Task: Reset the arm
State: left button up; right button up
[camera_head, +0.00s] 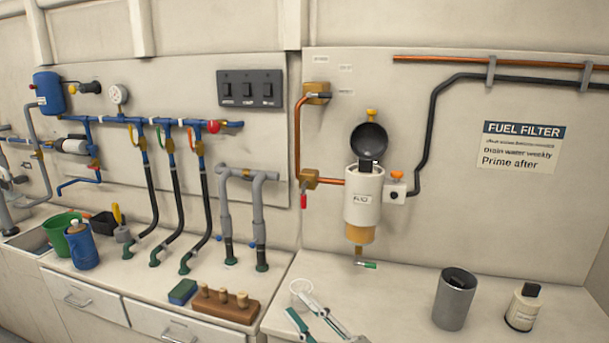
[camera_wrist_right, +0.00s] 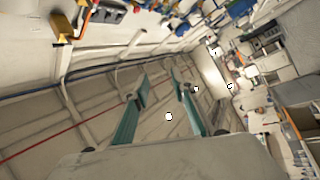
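My right gripper (camera_head: 298,305) shows at the bottom middle of the head view, above the front of the right counter. Its two teal fingers are apart with nothing between them. The right wrist view shows the same open fingers (camera_wrist_right: 162,92), with a pale wall and ribs behind them. My left gripper is in neither view. The fuel filter (camera_head: 363,195) hangs on the wall beyond the right gripper, its round black lid (camera_head: 370,141) standing open.
A grey cylinder (camera_head: 455,298) and a cream container (camera_head: 523,307) stand on the right. A wooden block with pegs (camera_head: 225,304) and a blue sponge (camera_head: 183,291) lie on the left counter.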

jog(key=s+d+f+m+t+h, duration=0.2)
jog(key=d+f+m+h, duration=0.45)
jog(key=f, duration=0.45)
jog(key=s+d+f+m+g+h, duration=0.3)
jog(key=s+d+f+m+h, duration=0.1)
jog(key=s+d+f, duration=0.4)
jog(key=s+d+f+m+g+h, duration=0.3)
jog(key=s+d+f+m, duration=0.3)
jog(key=s+f, duration=0.5)
notch_tip(320, 180, down, 5)
jog(key=shift+s+d+r+g+h, duration=0.1)
jog(key=shift+s+d+g+h, duration=0.35)
jog(key=shift+d, duration=0.6)
jog(key=shift+w+m, duration=0.1)
jog(key=shift+m, duration=0.15)
